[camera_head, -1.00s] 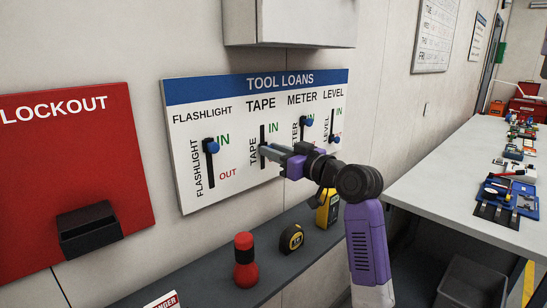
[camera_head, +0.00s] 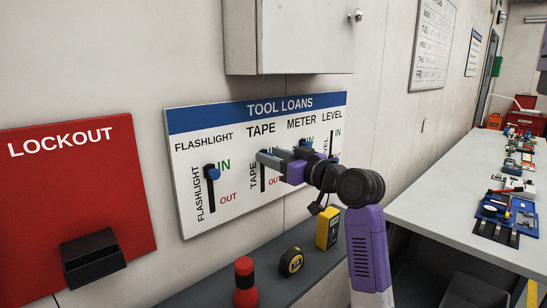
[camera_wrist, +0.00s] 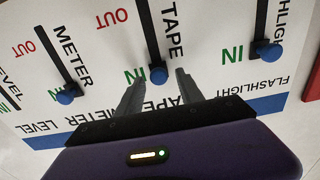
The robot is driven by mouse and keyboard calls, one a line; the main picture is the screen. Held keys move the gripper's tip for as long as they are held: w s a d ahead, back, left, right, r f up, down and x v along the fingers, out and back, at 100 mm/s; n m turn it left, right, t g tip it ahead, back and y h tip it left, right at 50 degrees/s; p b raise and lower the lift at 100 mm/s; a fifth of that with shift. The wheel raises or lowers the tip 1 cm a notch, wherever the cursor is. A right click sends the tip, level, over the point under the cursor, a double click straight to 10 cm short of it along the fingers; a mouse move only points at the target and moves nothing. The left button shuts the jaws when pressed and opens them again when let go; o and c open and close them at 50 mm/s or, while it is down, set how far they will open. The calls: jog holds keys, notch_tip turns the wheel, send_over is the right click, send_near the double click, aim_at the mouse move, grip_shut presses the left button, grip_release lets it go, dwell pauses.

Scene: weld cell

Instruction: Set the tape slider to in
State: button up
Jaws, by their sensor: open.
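The tape slider is a blue knob (camera_wrist: 158,75) on a black track (camera_wrist: 150,35) in the wrist view, where the board appears upside down. The knob is at the track's end beside the green IN, away from the red OUT. My gripper (camera_wrist: 160,77) is open, with one finger on each side of the knob; I cannot tell whether either touches it. In the head view my gripper (camera_head: 262,157) is at the upper end of the tape track (camera_head: 263,182) and hides the knob. The TOOL LOANS board (camera_head: 185,150) is on the wall.
The flashlight slider (camera_head: 213,174) is beside its IN, left of my gripper. The meter slider (camera_wrist: 66,97) is also near IN. A grey cabinet (camera_head: 290,38) hangs above the board. A shelf below holds a flashlight (camera_head: 245,280), a tape measure (camera_head: 291,262) and a yellow meter (camera_head: 327,228).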

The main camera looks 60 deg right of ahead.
jog(key=b+v, duration=0.1)
jog(key=v, duration=0.7)
jog(key=shift+b, duration=0.35)
jog(key=shift+w, duration=0.1)
jog(key=s+d+r+m+t+h, duration=0.1)
jog(key=s+d+r+m+h, duration=0.1)
jog(key=d+r+m+h, duration=0.15)
jog(key=s+a+f+m+h, duration=0.1)
jog(key=s+a+f, duration=0.2)
jog(key=a+f, duration=0.75)
jog(key=s+a+f+h, duration=0.1)
jog(key=s+a+f, duration=0.1)
jog(key=a+f, duration=0.85)
jog(key=s+a+f+n+g+y, duration=0.1)
jog(key=s+a+f+n+y, duration=0.2)
jog(key=s+a+f+y, duration=0.2)
jog(key=s+a+f+n+g+y, duration=0.2)
jog(key=s+a+f+n+y, duration=0.2)
jog(key=s+a+f, duration=0.4)
jog(key=s+a+y, duration=0.1)
jog(key=s+a, duration=0.4)
jog(key=a, duration=0.1)
jog(key=shift+s+f+g, duration=0.3)
jog(key=shift+s+f, duration=0.05)
